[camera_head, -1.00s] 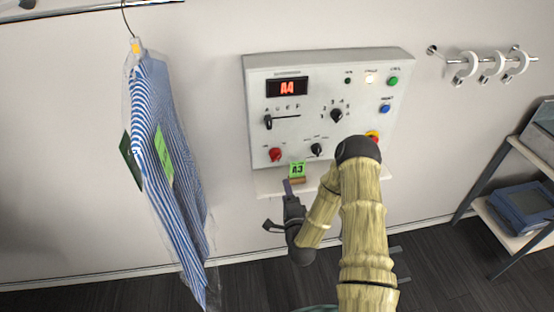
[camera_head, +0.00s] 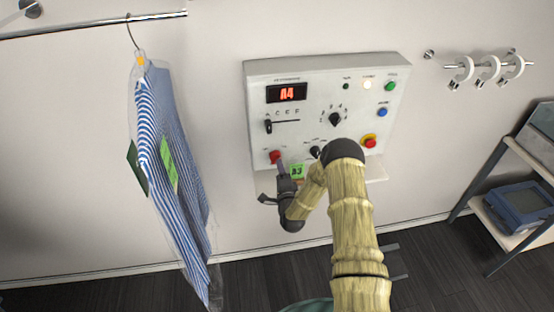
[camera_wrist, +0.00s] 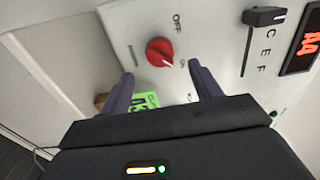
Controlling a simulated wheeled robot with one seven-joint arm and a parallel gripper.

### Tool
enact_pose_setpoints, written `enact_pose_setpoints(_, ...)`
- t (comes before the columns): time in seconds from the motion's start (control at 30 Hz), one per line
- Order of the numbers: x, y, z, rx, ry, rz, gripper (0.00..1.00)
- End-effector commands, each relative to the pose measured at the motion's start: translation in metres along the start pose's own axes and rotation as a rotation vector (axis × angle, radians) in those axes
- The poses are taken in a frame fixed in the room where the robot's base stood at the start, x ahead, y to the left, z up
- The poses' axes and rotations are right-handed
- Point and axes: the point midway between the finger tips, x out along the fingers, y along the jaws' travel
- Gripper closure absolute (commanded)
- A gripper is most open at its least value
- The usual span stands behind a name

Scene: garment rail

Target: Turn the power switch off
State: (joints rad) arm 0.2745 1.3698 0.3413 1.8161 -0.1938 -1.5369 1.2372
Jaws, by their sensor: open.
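The power switch is a red rotary knob (camera_head: 275,157) at the lower left of the white control panel (camera_head: 325,65). In the wrist view the red knob (camera_wrist: 160,52) shows a white pointer mark turned toward the ON label, with OFF printed on its other side. My gripper (camera_head: 281,168) is just below the knob in the head view. In the wrist view my gripper (camera_wrist: 163,84) is open, its two dark fingers apart and empty, with the knob ahead between and beyond the fingertips. I cannot tell the exact gap to the knob.
A green A3 tag (camera_head: 297,171) sits on the ledge under the panel, close to my gripper. A black slider (camera_head: 268,126) is above the knob. A red emergency button (camera_head: 370,142) is at the right. A bagged striped shirt (camera_head: 175,165) hangs at the left.

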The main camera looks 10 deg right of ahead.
Motion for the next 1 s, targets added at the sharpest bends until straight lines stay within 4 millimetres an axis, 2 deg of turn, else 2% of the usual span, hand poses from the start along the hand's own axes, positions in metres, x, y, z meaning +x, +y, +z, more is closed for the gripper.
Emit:
enact_pose_setpoints(0.43, 0.053, -0.001, 0.000, -0.002, 0.001, 0.000, 0.37)
enact_pose_setpoints(0.6, 0.062, 0.000, 0.000, 0.000, 0.001, 0.001, 0.37)
enact_pose_setpoints(0.87, 0.063, 0.001, 0.000, 0.000, 0.000, 0.001, 0.37)
enact_pose_setpoints(0.9, 0.063, 0.001, 0.000, 0.000, 0.000, 0.001, 0.39)
enact_pose_setpoints(1.0, 0.063, 0.000, 0.000, 0.000, 0.000, 0.001, 0.58)
